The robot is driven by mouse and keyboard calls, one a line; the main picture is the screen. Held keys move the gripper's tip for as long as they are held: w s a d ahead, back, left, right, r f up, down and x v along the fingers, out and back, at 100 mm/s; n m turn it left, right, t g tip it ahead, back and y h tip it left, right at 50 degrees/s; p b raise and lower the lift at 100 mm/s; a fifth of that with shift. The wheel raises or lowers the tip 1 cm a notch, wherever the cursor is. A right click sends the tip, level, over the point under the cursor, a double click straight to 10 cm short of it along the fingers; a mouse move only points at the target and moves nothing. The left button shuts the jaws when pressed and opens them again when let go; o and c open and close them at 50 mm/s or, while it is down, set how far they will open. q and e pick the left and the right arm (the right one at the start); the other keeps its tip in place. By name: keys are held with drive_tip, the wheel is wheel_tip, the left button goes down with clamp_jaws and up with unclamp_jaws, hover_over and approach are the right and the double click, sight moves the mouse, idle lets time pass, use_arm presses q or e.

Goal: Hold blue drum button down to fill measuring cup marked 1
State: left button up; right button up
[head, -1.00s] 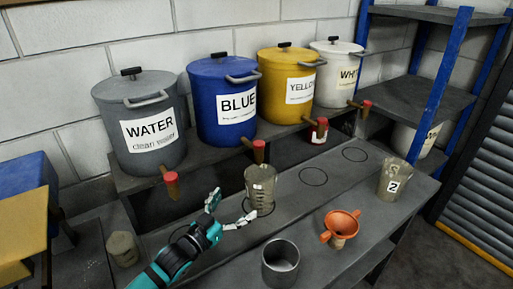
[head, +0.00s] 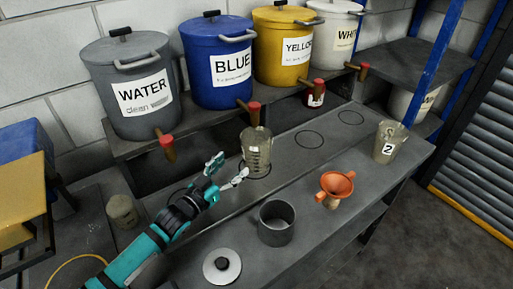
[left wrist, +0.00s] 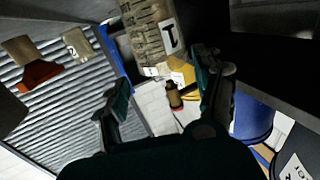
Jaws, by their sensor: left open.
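The blue drum (head: 210,75) stands on the raised shelf, and its tap with a red button (head: 253,107) sticks out at the front. A clear measuring cup (head: 257,158) stands upright on a drawn circle below that tap. In the left wrist view the cup (left wrist: 150,40) is close, with a mark that looks like 1. No coloured liquid can be made out in it. My left gripper (head: 230,167) is open and empty, just left of the cup and below the tap; its open fingers (left wrist: 163,78) also show in the left wrist view. My right gripper is not in view.
Water (head: 130,90), yellow (head: 283,50) and white (head: 338,35) drums share the shelf. Measuring cup 2 (head: 389,142), an orange funnel (head: 336,186), a grey pot (head: 277,223) and a lid (head: 222,266) stand on the bench. Two drawn circles right of the cup are empty.

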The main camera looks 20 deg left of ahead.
use_arm(q)
clamp_jaws()
idle(1.4)
